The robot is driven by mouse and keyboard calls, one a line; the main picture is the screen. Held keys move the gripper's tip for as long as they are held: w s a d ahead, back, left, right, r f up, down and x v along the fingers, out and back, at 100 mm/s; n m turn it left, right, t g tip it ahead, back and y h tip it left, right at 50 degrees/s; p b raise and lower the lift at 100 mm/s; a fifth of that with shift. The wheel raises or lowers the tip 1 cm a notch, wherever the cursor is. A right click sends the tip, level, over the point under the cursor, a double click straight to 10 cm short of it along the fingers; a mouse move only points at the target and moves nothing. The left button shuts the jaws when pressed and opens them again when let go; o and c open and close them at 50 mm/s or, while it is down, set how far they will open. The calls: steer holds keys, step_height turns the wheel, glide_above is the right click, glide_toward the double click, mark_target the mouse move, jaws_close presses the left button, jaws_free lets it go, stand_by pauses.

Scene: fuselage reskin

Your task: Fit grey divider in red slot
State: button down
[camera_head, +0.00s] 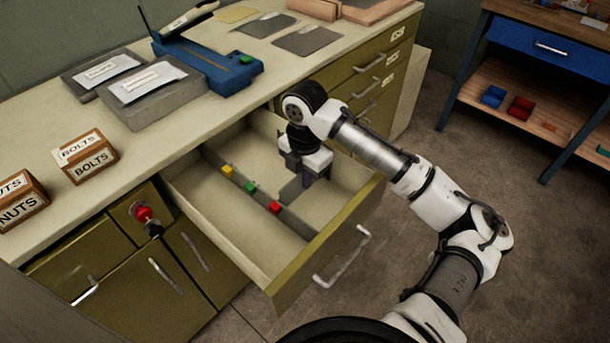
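The red slot marker (275,207) sits on the long partition (240,182) inside the open drawer (335,232), nearest the drawer front. A green marker (250,188) and a yellow marker (227,170) sit farther back on it. A grey panel, seemingly the grey divider (290,193), stands in the right compartment, between the red marker and my gripper (304,180). My gripper points down into the drawer, at the divider's right part. The fingertips are small and partly hidden, so I cannot tell whether they grip it, nor whether its end is seated in the slot.
The drawer walls surround my gripper. The left compartment looks empty. The countertop (190,138) behind holds a blue device (205,65), grey blocks and boxes labelled BOLTS (88,160) and NUTS. A wooden-shelved bench (535,105) stands at the right, across open floor.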

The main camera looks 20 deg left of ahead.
steer(key=shift+f+b, duration=0.9)
steer(key=shift+f, duration=0.6)
steer(key=c, duration=1.5)
jaws_free()
steer(key=shift+c, duration=0.2)
steer(key=shift+r, duration=0.1)
step_height(320, 180, up, 14)
steer(key=shift+f, duration=0.1)
